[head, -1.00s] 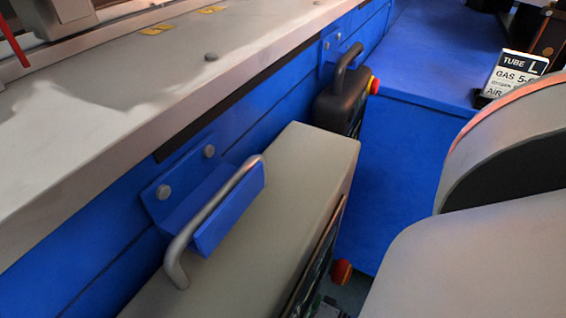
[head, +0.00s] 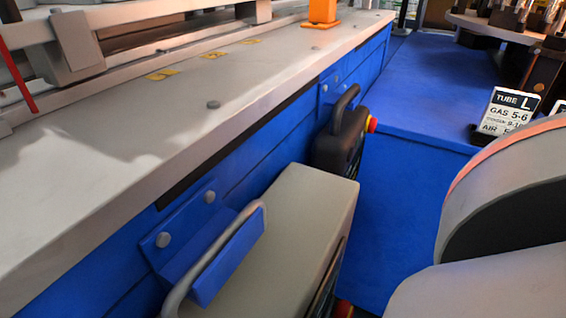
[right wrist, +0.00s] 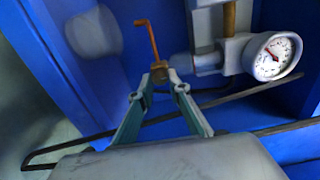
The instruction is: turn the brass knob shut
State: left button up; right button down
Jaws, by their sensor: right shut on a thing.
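In the right wrist view, my right gripper (right wrist: 162,82) has its two fingers closing in on a small brass-coloured piece, the knob (right wrist: 160,73), and is shut on it. The fingers cover much of the knob, so its turn angle is hard to read. A bent copper-coloured rod (right wrist: 151,42) rises just above the fingertips. Neither the right gripper nor the knob can be made out in the head view. My left gripper is in neither view.
A white round gauge (right wrist: 271,56) sits right of the knob, beside a grey block (right wrist: 208,58). A dark bent rod (right wrist: 232,97) crosses below. Blue walls enclose the spot. The head view shows a grey handled box (head: 290,215), a black handled unit (head: 338,145) and a label sign (head: 508,110).

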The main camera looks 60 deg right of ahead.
jog(key=c, duration=1.9)
grip_release()
